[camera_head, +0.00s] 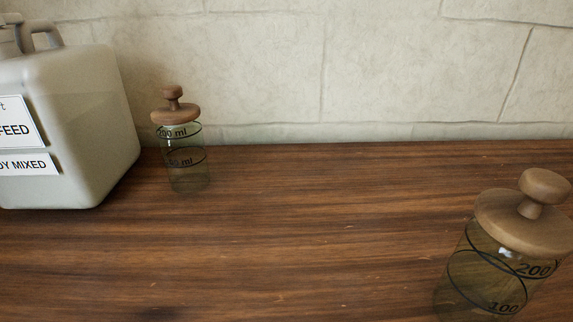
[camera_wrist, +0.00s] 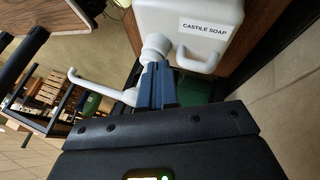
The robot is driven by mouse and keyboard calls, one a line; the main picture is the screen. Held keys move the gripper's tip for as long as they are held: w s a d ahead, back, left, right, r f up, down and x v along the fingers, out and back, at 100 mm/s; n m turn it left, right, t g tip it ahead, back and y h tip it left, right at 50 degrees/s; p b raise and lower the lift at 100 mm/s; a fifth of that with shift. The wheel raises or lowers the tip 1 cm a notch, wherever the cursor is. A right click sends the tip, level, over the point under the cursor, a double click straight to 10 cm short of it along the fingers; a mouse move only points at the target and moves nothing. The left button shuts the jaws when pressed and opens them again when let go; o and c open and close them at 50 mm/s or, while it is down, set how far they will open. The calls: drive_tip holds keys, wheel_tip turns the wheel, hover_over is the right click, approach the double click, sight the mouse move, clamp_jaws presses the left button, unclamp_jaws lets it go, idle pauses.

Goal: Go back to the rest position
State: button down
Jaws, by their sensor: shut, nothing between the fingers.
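My gripper (camera_wrist: 157,86) shows in the wrist view with its blue fingers together and nothing between them. A white pump head (camera_wrist: 157,42) with a long spout (camera_wrist: 95,82) appears just beyond the fingertips. I cannot tell whether they touch. Close by is a white container (camera_wrist: 190,18) labelled "CASTILE SOAP", with a handle on its side. My gripper is not in the head view.
In the head view, a pale container (camera_head: 95,110) labelled "FEED" stands at the left of the wooden counter (camera_head: 300,240). A small lidded glass jar (camera_head: 187,160) stands beside it, a larger one (camera_head: 490,275) at front right. The counter's middle is clear. A wall (camera_head: 260,70) runs behind.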

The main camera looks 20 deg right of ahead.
drive_tip(key=s+f+n+t, duration=0.1)
drive_tip(key=s, duration=0.1)
drive_tip(key=s+f+n+t, duration=0.1)
drive_tip(key=s+f, duration=0.1)
drive_tip(key=s+f+n+t, duration=0.1)
drive_tip(key=shift+s+f+n+h, duration=0.3)
drive_tip(key=shift+s+n, duration=0.1)
drive_tip(key=s+a+r+n+t+y, duration=0.4)
drive_tip(key=s+a+r+n+t, duration=0.7)
drive_tip(key=s+a+r, duration=0.4)
drive_tip(key=s+a+r+n+t+y, duration=0.1)
drive_tip(key=s+a+r+n+t, duration=0.15)
drive_tip(key=r, duration=0.75)
drive_tip(key=s+a+r+n+t, duration=0.1)
drive_tip(key=s+r+t, duration=0.25)
drive_tip(key=r, duration=0.75)
wheel_tip(320, 180, up, 26)
drive_tip(key=p, duration=2.5)
drive_tip(key=shift+s+d+f, duration=0.15)
drive_tip(key=shift+s+d, duration=0.05)
drive_tip(key=shift+d, duration=0.05)
